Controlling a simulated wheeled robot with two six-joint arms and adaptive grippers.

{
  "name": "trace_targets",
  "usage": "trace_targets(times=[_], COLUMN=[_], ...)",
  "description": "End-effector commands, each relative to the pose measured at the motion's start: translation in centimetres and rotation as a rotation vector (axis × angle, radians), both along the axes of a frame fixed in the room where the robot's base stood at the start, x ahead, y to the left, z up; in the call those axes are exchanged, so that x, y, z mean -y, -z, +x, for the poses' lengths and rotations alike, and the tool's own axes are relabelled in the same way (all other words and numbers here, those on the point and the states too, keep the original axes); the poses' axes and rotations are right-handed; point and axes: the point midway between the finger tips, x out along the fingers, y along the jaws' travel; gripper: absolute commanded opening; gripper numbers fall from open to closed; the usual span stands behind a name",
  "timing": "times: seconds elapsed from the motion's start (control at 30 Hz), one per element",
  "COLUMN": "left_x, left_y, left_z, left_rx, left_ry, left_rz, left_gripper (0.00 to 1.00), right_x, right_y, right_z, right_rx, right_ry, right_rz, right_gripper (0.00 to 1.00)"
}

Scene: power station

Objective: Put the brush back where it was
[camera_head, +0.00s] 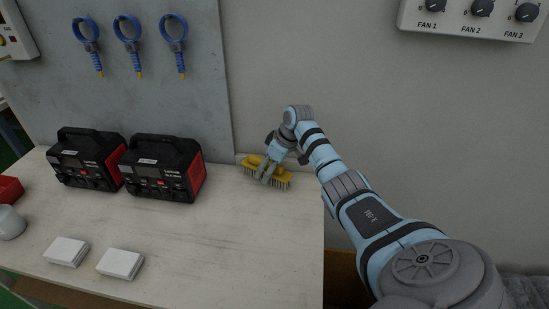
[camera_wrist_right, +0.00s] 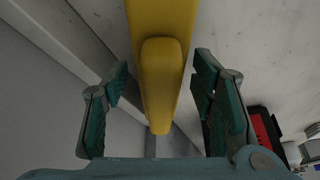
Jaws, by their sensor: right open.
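The yellow brush (camera_head: 281,180) rests bristles down on the table (camera_head: 235,235), near the back edge by the wall. My right gripper (camera_head: 266,172) is at the brush from above, its fingers around the handle area. In the right wrist view the brush (camera_wrist_right: 160,80) lies between the two fingers of the right gripper (camera_wrist_right: 158,100). The fingers are open, with gaps visible on both sides of the handle. My left gripper is not in view.
Two black and red power units (camera_head: 163,168) (camera_head: 87,158) stand left of the brush. Blue tools (camera_head: 173,45) hang on the wall panel. The table's middle and right front are clear.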

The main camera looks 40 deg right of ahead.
Motion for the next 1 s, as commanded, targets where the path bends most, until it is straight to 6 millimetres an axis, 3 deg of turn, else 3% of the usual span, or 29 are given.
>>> trace_targets(times=[0.3,0.43,1.0], left_x=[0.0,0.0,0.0], left_y=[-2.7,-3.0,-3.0], left_z=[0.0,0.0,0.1], left_rx=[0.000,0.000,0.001], left_ry=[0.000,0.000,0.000], left_rz=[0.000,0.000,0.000], left_gripper=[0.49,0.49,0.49], right_x=[1.0,1.2,1.2], right_y=[-7.6,-9.6,-10.1], right_z=[-2.9,-3.7,-4.0], right_rx=[0.001,0.001,-0.001], right_ry=[-0.002,-0.002,-0.002], right_rz=[-0.005,-0.003,-0.001], right_gripper=[0.52,0.52,0.52])
